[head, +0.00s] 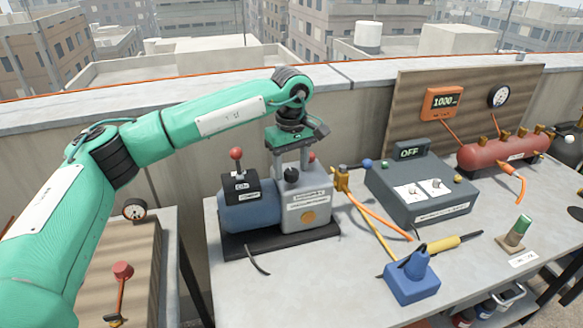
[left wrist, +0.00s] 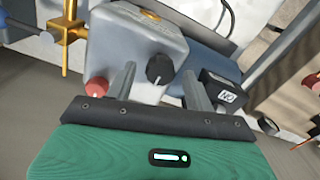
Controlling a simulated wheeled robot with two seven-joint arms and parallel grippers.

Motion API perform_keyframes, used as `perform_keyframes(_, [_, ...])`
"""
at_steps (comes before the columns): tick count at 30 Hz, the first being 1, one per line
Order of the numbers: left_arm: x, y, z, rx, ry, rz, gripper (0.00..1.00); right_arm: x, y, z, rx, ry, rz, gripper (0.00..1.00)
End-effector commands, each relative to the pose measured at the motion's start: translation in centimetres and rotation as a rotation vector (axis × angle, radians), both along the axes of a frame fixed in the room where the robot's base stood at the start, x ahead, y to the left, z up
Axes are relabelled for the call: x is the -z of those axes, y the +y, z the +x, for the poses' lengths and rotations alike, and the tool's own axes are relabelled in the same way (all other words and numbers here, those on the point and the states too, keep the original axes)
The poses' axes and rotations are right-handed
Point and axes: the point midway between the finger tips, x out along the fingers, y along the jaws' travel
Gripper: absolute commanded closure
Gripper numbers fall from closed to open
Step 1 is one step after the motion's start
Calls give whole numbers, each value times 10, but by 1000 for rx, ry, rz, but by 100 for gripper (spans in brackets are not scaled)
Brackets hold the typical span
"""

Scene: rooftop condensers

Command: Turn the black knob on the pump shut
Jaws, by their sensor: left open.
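The pump (head: 305,205) is a grey housing with a blue motor on a dark base, standing on the bench. Its black knob (head: 291,175) sits on top of the grey housing and also shows in the left wrist view (left wrist: 159,68). My left gripper (head: 291,172) points down over the pump, open, with one finger on each side of the knob. In the left wrist view a gap shows between the knob and each finger (left wrist: 160,76). Whether the fingertips reach down to the housing is hard to tell. My right gripper is out of view.
A red-ball lever (head: 236,154) and black switch box (head: 240,188) stand left of the knob. A red knob (left wrist: 96,88) and brass fitting (head: 342,180) are close on the other side. A grey control box (head: 420,195) reading OFF, blue device (head: 411,279) and red tank (head: 510,150) stand right.

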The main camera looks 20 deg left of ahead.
Motion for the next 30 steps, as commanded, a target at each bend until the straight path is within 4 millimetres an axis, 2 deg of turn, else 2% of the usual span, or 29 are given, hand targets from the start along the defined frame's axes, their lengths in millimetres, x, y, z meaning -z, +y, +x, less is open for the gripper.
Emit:
perform_keyframes(9, [-68,-1,1,0,-6,-1,47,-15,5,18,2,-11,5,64])
perform_keyframes(15, [-107,0,0,1,-4,-1,47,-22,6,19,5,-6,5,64])
perform_keyframes(21, [-127,-1,0,1,-2,-1,47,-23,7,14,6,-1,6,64])
perform_keyframes(30, [-130,0,0,1,-1,0,47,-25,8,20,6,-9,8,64])
